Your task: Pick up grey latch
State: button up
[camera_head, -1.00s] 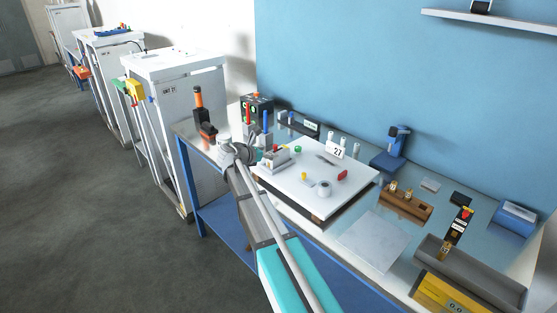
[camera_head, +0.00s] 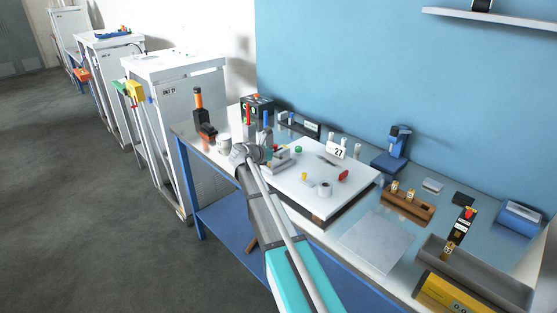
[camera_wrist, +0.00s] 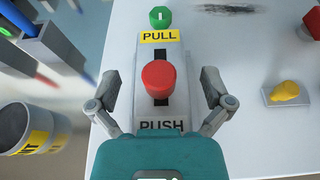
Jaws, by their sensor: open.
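A light grey block with a dark slot, a red knob and the labels PULL and PUSH (camera_wrist: 182,75) sits on the white board in the wrist view. It is the likeliest grey latch, but I cannot be sure. My gripper (camera_wrist: 158,88) is open, with one finger on each side of this block and nothing held. In the head view my gripper (camera_head: 266,152) is over the left end of the white board (camera_head: 318,200), and my arm hides part of the block.
A green button (camera_wrist: 160,16) lies beyond the block, and a yellow piece (camera_wrist: 285,91) lies on its right. A cup (camera_wrist: 28,128) and a grey slotted holder (camera_wrist: 50,46) stand on the left. A wooden holder (camera_head: 407,207) and a yellow box (camera_head: 452,294) are farther right.

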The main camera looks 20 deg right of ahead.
dwell(0.4)
jog(key=c, duration=1.3)
